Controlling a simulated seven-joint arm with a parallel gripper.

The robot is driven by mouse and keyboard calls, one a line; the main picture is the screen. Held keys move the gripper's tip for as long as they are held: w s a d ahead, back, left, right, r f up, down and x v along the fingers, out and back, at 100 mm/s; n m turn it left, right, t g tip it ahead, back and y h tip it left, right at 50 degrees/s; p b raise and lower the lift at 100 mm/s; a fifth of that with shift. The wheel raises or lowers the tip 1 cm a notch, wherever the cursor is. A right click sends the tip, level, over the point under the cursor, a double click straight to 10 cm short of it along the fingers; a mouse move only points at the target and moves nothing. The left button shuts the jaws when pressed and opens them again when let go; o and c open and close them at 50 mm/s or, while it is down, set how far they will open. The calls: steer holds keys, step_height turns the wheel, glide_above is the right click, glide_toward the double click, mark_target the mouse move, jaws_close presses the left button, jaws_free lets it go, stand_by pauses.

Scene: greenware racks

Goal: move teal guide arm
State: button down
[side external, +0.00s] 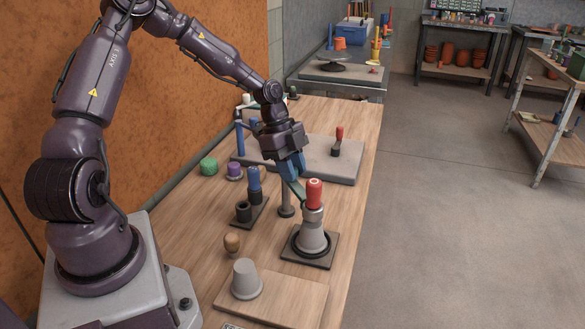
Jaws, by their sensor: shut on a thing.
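The teal guide arm (297,191) is a narrow bar at the middle of the side external view, slanting down from my gripper toward a grey post and a red-topped grey piece. My gripper (292,174), with blue fingers, is shut on its upper end. The fingers hide part of the bar. The grey post (286,206) stands just below it. I cannot tell whether the bar touches the post. The red knob (314,192) sits upright on a grey cone (312,238) on a dark square base, close to the bar's right.
A wooden knob (232,243) and grey cup (246,278) are in front. A grey slab (325,172) with a small red-handled piece lies behind. Bare wood shows at the table's right edge.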

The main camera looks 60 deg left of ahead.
steer(key=c, duration=0.9)
jaws_free()
steer(key=shift+r, duration=0.1)
steer(key=v, duration=1.2)
steer(key=shift+a+r, duration=0.15)
steer(key=shift+r, duration=0.2)
